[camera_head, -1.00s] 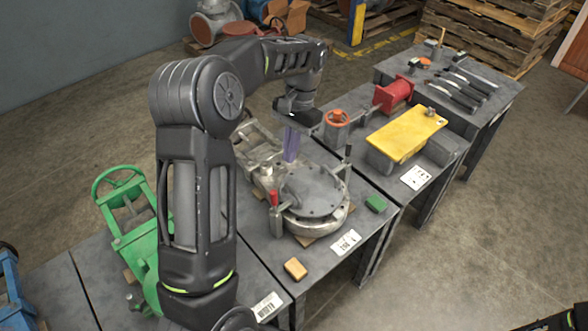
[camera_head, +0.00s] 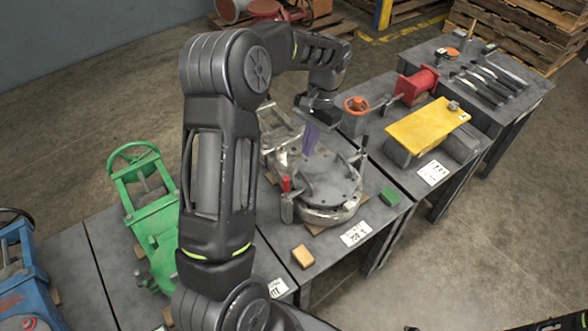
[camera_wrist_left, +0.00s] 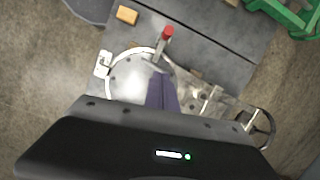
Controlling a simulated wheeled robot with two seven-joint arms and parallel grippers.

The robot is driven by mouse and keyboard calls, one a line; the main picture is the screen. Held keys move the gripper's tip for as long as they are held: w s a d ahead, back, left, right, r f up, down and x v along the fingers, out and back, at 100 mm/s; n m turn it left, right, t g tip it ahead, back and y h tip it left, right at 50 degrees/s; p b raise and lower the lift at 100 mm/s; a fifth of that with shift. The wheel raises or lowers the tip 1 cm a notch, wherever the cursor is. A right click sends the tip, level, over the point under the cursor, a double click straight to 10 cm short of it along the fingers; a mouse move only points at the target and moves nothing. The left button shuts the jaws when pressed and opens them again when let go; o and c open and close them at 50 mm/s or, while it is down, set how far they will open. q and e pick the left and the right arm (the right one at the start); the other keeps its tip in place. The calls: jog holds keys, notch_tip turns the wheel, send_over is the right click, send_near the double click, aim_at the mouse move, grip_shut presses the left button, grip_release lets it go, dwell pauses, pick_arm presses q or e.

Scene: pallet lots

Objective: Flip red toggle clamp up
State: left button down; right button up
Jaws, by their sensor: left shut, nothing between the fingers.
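The red toggle clamp (camera_head: 286,184) has a red-tipped handle at the left edge of a round grey metal flange (camera_head: 327,182) on the table. In the left wrist view, its red tip (camera_wrist_left: 168,32) shows above the flange (camera_wrist_left: 125,78). My left gripper (camera_head: 309,145), with purple fingers, is shut and empty. It hangs over the back part of the flange, apart from the red handle. In the left wrist view, the purple fingers (camera_wrist_left: 162,95) point toward the flange, below the handle. My right gripper does not clearly show.
A tan block (camera_head: 302,256), a green block (camera_head: 389,197) and a white label card (camera_head: 356,234) lie near the flange. A green valve frame (camera_head: 148,200) stands at left. A yellow plate (camera_head: 428,130) and red spool (camera_head: 417,85) stand on the table to the right.

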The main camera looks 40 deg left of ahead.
pick_arm(q)
jog(key=p+x, duration=0.1)
jog(key=x, duration=0.4)
jog(key=shift+s+f, duration=0.15)
jog(key=s, duration=0.2)
jog(key=s+p, duration=0.1)
jog(key=s, duration=0.1)
jog(key=shift+a+f, duration=0.2)
